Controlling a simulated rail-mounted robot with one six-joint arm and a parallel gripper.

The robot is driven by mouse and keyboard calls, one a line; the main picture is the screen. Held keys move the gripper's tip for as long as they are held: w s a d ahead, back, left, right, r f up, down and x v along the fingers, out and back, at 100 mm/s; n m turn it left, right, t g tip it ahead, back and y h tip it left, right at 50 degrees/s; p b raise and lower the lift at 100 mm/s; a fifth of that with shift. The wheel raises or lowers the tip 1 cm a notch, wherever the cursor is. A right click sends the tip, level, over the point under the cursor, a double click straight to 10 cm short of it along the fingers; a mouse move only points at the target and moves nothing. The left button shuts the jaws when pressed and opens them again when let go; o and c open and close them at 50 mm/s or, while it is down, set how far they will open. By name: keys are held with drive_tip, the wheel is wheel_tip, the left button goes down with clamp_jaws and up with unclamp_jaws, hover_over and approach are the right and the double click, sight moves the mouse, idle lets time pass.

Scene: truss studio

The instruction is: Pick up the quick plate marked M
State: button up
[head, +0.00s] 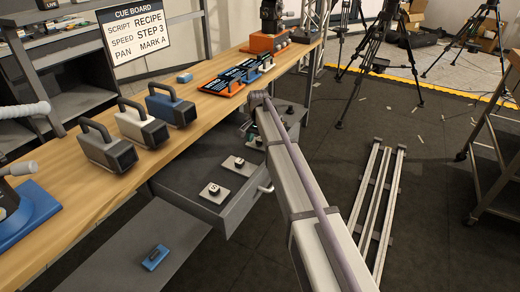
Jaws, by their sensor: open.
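An open grey drawer (176,193) under the wooden workbench holds several small light plates with dark knobs. One plate (203,196) lies near the drawer's front left and another plate (232,169) lies farther back. More lie near my gripper, partly hidden by my arm. The knobs carry small pale marks. I cannot read which one is M. My gripper (246,128) is small in the picture, over the back right part of the drawer. It is open, and I see nothing held in it.
Three handheld cameras (163,105) stand on the workbench (95,178). Dark and blue plates (233,78) lie farther along it. A lower grey surface (125,250) bears a blue item (155,257). Metal rails (378,205) lie on the floor at right; tripods (380,45) stand behind.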

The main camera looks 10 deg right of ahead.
drive_tip(key=c, duration=1.1)
drive_tip(key=shift+o, duration=0.2)
drive_tip(key=shift+r, duration=0.1)
